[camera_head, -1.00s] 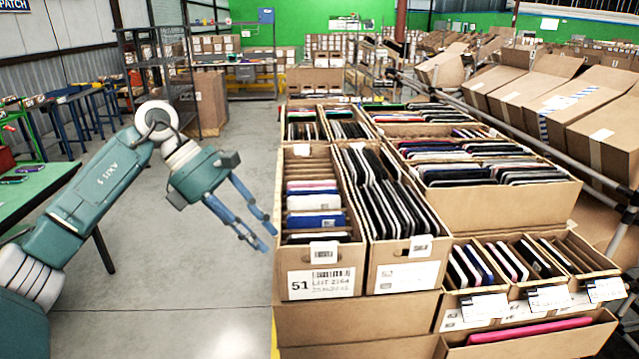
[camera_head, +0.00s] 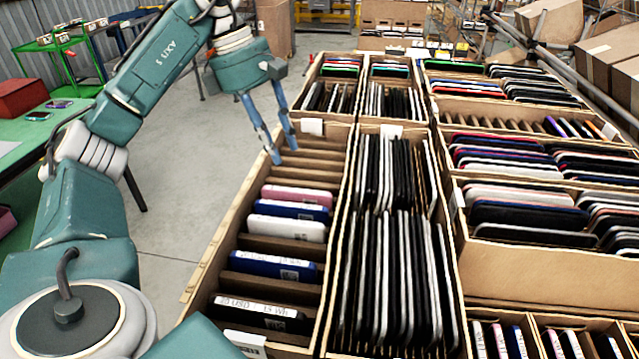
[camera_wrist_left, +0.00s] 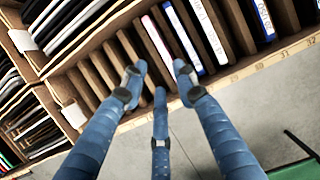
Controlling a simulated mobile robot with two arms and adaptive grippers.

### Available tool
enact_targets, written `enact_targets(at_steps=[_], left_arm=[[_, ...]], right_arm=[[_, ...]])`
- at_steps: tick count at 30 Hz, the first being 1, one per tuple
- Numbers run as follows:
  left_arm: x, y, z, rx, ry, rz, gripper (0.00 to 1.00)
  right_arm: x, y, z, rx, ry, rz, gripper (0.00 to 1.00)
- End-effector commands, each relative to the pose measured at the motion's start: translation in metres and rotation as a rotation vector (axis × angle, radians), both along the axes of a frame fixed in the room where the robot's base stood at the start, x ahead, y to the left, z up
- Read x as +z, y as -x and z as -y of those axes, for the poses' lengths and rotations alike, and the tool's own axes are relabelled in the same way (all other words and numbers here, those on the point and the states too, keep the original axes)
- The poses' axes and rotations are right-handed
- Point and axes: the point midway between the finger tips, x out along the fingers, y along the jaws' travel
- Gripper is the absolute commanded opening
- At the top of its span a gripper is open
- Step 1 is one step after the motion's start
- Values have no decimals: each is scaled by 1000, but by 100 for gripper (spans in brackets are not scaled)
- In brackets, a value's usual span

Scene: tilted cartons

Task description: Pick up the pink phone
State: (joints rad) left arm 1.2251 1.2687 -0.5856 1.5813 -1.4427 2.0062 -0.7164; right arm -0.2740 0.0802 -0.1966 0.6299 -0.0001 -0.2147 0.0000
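The pink phone (camera_head: 297,195) stands on edge in a slot of the long left carton (camera_head: 222,258), just beyond a blue and a white phone. In the left wrist view the pink phone (camera_wrist_left: 157,40) is a thin edge beside the white and blue ones. My left gripper (camera_head: 284,152) hangs over the far part of that carton, beyond the pink phone and above empty slots. Its fingers (camera_wrist_left: 158,72) are spread with nothing between them in the left wrist view. The pink phone lies ahead of the fingers there, apart from them. My right gripper is not in view.
A blue phone (camera_head: 291,209) and a white phone (camera_head: 286,229) stand close to the pink one. The neighbouring carton is packed with dark phones (camera_head: 385,280). Cardboard dividers (camera_head: 300,170) separate the slots. Open floor (camera_head: 190,190) lies left of the cartons.

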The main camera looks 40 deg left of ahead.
Motion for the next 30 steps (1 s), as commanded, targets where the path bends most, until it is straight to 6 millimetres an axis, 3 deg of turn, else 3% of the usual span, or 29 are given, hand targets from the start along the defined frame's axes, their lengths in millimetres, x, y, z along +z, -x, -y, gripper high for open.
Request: enact_targets(at_steps=[3,8,13,21,30], left_arm=[[-17,-1,3,-2,-4,-6,29],[-40,-4,10,-1,-3,-6,29],[-52,-7,14,0,-2,-2,29],[-85,-10,23,-1,-3,-7,29],[-102,-14,28,-1,-2,-1,29]], right_arm=[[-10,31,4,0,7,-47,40],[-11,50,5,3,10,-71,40],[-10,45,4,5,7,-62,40],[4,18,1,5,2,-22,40],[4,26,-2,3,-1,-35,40]])
